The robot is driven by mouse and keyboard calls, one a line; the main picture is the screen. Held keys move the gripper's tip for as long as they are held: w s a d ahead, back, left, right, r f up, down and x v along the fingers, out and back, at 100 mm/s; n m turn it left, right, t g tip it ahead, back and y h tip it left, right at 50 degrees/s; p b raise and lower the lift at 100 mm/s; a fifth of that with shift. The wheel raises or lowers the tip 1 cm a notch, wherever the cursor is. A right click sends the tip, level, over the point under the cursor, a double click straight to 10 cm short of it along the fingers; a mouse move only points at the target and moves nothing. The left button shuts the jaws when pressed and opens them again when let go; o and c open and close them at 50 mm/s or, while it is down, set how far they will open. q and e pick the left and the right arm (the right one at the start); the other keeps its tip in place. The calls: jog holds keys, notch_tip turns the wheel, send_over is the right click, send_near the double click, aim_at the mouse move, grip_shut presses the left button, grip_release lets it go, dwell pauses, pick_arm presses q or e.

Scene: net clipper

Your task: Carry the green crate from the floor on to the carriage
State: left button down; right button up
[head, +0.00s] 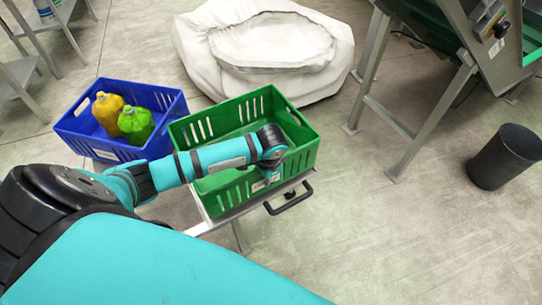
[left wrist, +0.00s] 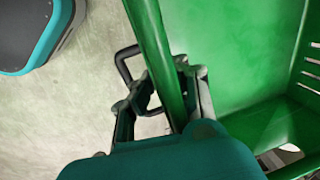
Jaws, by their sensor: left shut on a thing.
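The green crate (head: 290,118) is upright and looks empty, over the metal frame of the carriage (head: 203,226) in the head view. I cannot tell whether its bottom touches the frame. The carriage's black handle (head: 289,199) sticks out at the near right; it also shows in the left wrist view (left wrist: 122,67). My left gripper (head: 269,176) reaches over the crate and is shut on its near wall. In the left wrist view, the fingers (left wrist: 172,100) sit either side of the green rim (left wrist: 153,50). My arm hides part of the crate. My right gripper is out of view.
A blue crate (head: 168,98) with a yellow bottle (head: 108,112) and a green bottle (head: 136,125) stands close to the left. A white sack (head: 190,60) lies behind. A metal-legged machine (head: 462,75) and dark bin (head: 505,157) are right. The floor at lower right is clear.

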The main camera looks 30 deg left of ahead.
pick_arm(q)
jog(key=shift+w+a, duration=0.4)
jog(key=shift+a, duration=0.3)
jog(key=shift+d+f+b, duration=0.1)
jog(key=shift+f+b, duration=0.2)
jog(key=shift+f, duration=1.4)
jog(key=c, duration=1.9)
grip_release()
jog(key=shift+s+f, duration=0.1)
jog(key=shift+s, duration=0.05)
jog(key=o, duration=0.5)
jog(key=shift+d, duration=0.1)
jog(key=r, duration=0.4)
jog(key=d+r+p, duration=0.1)
jog(key=r, duration=0.3)
jog(key=s+r+p, duration=0.1)
jog(key=r, duration=0.3)
jog(key=shift+d, duration=0.35)
